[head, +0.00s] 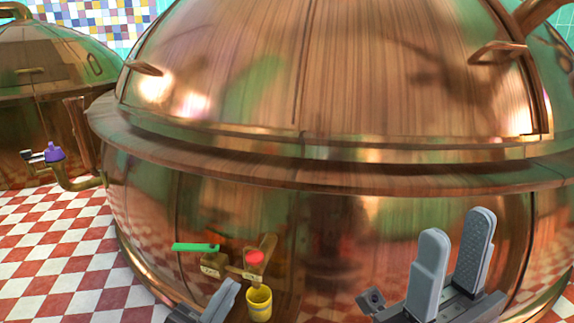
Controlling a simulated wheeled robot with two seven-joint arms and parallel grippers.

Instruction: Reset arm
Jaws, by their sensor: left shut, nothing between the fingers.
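My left gripper (222,299) is low in the head view, left of the middle, shut and empty. Only part of it shows above the bottom edge. It is just left of a small yellow bucket (259,306); I cannot tell whether they touch. My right gripper (455,245) is low at the right, with its two grey fingers upright and apart, and nothing between them. Both grippers are in front of a large copper kettle (230,80).
On the kettle's front are a green lever (195,247) and a red knob (255,257) on brass fittings, above the bucket. A second copper kettle (40,60) with a purple-handled valve (54,152) stands at the left. The red and white tiled floor (60,250) is clear there.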

